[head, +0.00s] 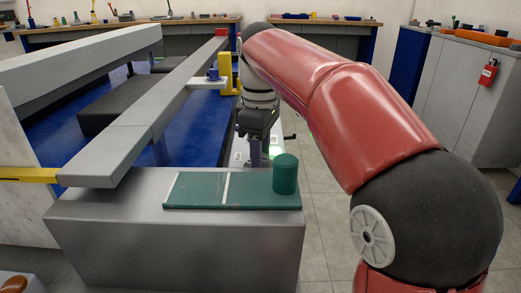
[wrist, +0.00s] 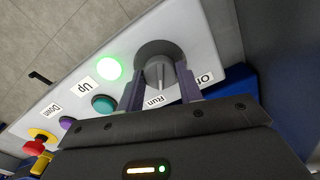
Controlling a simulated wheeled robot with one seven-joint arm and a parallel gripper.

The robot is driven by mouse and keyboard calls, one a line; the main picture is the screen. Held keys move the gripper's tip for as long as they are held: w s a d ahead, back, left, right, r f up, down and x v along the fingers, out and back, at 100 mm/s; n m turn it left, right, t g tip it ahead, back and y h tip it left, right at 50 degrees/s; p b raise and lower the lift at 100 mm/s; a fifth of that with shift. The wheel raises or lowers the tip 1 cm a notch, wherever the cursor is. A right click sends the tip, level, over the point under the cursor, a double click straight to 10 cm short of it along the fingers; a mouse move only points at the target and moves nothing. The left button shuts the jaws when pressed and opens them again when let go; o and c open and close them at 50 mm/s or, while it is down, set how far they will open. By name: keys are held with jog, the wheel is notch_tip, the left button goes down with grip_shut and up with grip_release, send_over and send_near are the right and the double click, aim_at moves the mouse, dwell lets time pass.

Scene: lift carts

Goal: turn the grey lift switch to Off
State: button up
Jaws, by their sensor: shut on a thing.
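The grey lift switch (wrist: 158,62) is a round knob with a raised ridge, on a pale control panel (wrist: 215,52) in the wrist view. Its ridge points towards the "Run" label (wrist: 154,100). A second label starting with "O" (wrist: 206,78) lies to the right, partly hidden by a finger. My gripper (wrist: 160,78) has one purple-grey finger on each side of the knob and is shut on it. In the head view my gripper (head: 256,152) reaches down to the panel behind the grey cabinet; the switch is hidden there.
The panel also has a lit green lamp (wrist: 111,68), a teal button (wrist: 104,104) by "Up", a purple button (wrist: 67,123) by "Down", and a red emergency knob (wrist: 33,147). A grey cabinet (head: 170,240) with a green cylinder (head: 286,174) stands in front.

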jog(key=shift+r+n, duration=0.1)
jog(key=shift+n, duration=0.2)
jog(key=shift+r+n+p, duration=0.1)
jog(key=shift+n+p, duration=0.7)
jog(key=shift+p, duration=0.2)
jog(key=n+p, duration=0.2)
jog(key=n, duration=0.1)
jog(key=shift+n, duration=0.3)
jog(key=n+p, duration=0.1)
jog(key=n, duration=0.2)
jog(key=shift+w+n, duration=0.1)
jog(key=shift+n, duration=1.4)
jog(key=o, duration=1)
